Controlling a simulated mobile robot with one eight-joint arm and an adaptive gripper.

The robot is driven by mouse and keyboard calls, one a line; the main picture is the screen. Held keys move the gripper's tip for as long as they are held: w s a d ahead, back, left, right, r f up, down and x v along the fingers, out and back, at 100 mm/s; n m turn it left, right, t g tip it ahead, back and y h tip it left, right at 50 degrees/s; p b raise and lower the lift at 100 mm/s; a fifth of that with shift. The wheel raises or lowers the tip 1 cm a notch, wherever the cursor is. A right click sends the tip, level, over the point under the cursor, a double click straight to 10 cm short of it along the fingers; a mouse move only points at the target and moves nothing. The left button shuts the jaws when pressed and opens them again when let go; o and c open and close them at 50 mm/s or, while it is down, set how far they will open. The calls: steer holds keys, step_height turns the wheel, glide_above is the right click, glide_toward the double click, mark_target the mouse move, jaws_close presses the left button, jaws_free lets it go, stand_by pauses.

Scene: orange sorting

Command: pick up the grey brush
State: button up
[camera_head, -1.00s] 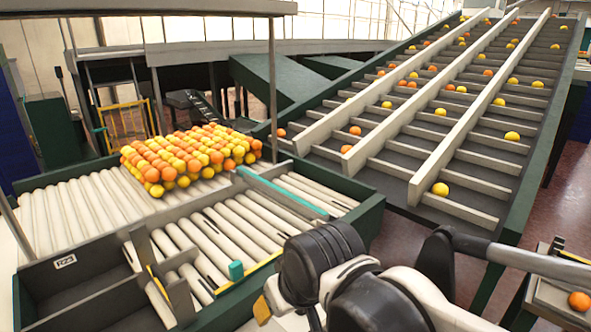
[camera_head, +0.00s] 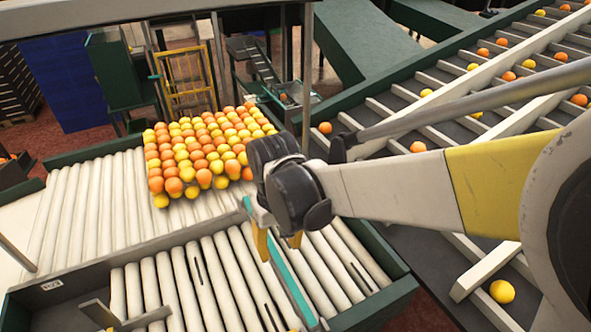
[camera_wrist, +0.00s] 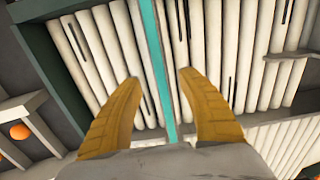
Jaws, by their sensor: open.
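I cannot clearly make out a grey brush in any view. A long teal strip with a grey side (camera_head: 285,265) runs across the roller bed. It also shows in the wrist view (camera_wrist: 154,55), passing between my fingers from this angle. My gripper (camera_head: 278,243) points down above the rollers close to this strip. In the wrist view my gripper (camera_wrist: 160,80) has its two yellow fingers apart, with nothing held between them. My arm hides part of the strip's far end and the rollers behind it.
A pile of oranges and yellow fruit (camera_head: 200,155) lies on the white rollers (camera_head: 90,210), left of my gripper. A sloped conveyor (camera_head: 440,120) with scattered fruit stands at the right. A grey bin edge (camera_head: 50,310) is at lower left.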

mark_target(281, 265)
steer(key=shift+a+f, duration=0.15)
steer(key=shift+f, duration=0.7)
step_height(281, 265, down, 6)
steer(key=shift+w+f, duration=0.1)
steer(key=shift+w, duration=0.05)
steer(key=shift+d, duration=0.2)
jaws_close()
